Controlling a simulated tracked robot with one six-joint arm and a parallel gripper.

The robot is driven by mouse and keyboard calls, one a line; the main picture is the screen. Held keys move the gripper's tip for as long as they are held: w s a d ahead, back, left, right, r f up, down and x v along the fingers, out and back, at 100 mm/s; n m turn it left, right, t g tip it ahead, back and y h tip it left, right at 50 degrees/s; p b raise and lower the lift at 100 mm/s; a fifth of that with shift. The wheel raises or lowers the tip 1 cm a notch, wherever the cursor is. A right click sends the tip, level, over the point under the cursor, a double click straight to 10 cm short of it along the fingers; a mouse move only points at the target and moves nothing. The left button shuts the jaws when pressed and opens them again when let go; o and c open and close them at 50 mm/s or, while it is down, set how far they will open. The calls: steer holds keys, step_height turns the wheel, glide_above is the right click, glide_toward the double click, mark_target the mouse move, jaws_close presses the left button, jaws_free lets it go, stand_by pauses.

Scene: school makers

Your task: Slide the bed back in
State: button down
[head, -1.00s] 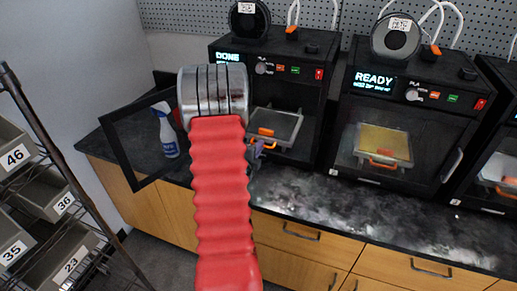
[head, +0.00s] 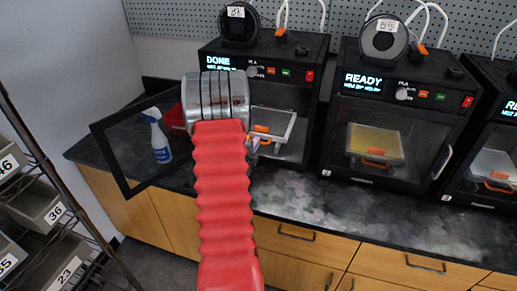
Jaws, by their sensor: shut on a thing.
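The left printer (head: 265,60) reads DONE and its door (head: 130,150) stands swung open to the left. Its bed (head: 280,122), a grey plate with an orange handle (head: 262,129), shows inside the opening. My gripper (head: 254,143) shows only in small part beside the orange handle, mostly hidden behind my red-sleeved arm and metal wrist. It appears shut at the handle. The left part of the bed is hidden by my wrist, so I cannot tell how far in it sits.
A spray bottle (head: 158,136) stands on the dark counter (head: 330,205) behind the open door. A red bin (head: 176,118) is partly hidden by my wrist. The READY printer (head: 395,110) stands to the right, closed. A bin rack (head: 40,210) is at the left.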

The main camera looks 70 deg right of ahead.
steer(key=shift+d+f, duration=0.1)
steer(key=shift+f, duration=0.05)
steer(key=c, duration=1.9)
jaws_free()
steer(key=shift+d, duration=0.1)
steer(key=v, duration=1.4)
steer(key=shift+d, duration=0.1)
